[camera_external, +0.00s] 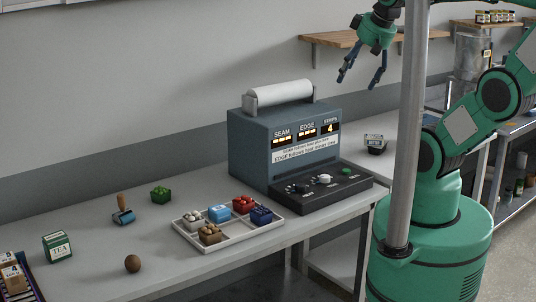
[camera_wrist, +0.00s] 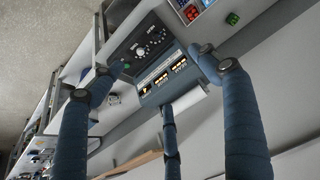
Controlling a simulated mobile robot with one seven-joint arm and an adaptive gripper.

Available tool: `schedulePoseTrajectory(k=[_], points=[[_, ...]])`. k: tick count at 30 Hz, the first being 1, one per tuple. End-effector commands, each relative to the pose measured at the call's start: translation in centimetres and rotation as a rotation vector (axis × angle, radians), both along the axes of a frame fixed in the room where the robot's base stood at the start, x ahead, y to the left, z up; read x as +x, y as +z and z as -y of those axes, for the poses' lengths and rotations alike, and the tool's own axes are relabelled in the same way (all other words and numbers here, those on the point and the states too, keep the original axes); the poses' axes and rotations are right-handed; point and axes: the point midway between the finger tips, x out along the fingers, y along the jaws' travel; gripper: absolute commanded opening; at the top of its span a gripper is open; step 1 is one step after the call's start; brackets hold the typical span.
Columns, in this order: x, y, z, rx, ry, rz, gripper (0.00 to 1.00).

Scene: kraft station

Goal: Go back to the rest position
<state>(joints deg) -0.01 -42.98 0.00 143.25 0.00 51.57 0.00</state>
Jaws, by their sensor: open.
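My gripper (camera_external: 362,72) is raised high at the upper middle of the external view, well above the bench and to the right of the grey machine. Its blue fingers are spread and hold nothing. In the wrist view the fingers (camera_wrist: 152,85) are apart, with the machine's front and white roll behind them. The grey machine (camera_external: 250,140) stands on the bench with lit displays labelled SEAM, EDGE and STRIPS. It bears a white paper roll (camera_external: 280,92) on top and a dark knob panel (camera_external: 322,187) in front.
A divided tray (camera_external: 232,238) holds several small coloured blocks. A grey pole (camera_external: 407,130) and a wooden shelf (camera_external: 335,39) are near my arm.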

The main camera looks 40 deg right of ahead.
Motion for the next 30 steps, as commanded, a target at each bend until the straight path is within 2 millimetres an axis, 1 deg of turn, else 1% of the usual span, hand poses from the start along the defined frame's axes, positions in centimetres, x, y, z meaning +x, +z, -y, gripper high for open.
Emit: schedulePoseTrajectory(k=[5,15,18,21,24,30], points=[[0.0,-1.9,0.0,0.0,0.0,0.0,0.76],[0.0,-7.6,0.0,0.0,0.0,0.0,0.76],[0.0,-8.9,0.0,0.0,0.0,0.0,0.76],[0.0,-9.8,0.0,0.0,0.0,0.0,0.76],[0.0,-10.3,0.0,0.0,0.0,0.0,0.76],[0.0,-10.3,0.0,0.0,0.0,0.0,0.76]])
